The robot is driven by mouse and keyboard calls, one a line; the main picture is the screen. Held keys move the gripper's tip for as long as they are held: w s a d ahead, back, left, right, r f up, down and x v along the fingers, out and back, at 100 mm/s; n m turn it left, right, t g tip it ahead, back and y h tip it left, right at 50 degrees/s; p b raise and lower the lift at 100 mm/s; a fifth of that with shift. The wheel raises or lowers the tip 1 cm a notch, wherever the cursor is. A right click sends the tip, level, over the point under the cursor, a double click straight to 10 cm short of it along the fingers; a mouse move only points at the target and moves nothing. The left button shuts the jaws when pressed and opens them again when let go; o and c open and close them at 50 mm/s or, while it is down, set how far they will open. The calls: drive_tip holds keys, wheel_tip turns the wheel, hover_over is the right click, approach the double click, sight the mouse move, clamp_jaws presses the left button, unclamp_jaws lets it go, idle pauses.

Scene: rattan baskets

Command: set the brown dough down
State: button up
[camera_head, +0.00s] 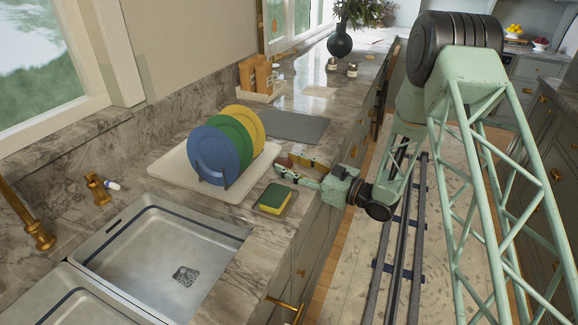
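My gripper (287,166) reaches in from the right, low over the counter between the drying mat and the sponge. A small brown lump, which looks like the brown dough (284,161), shows between its fingertips. The fingers seem to close on it from both sides, and they hide part of it. The dough is too small in view to tell whether it touches the counter (250,228).
Blue, green and yellow plates (212,153) stand in a rack on a pale mat (172,168) to the left. A green-yellow sponge (274,197) lies in front. The steel sink (150,258) is at lower left. A grey mat (300,127) lies flat behind.

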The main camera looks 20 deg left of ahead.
sight(320, 176)
drive_tip(key=shift+f, duration=0.1)
drive_tip(key=o, duration=0.6)
drive_tip(key=shift+r, duration=0.2)
drive_tip(key=shift+p+v, duration=0.75)
drive_tip(key=shift+v, duration=5.25)
drive_tip(key=shift+r, duration=0.15)
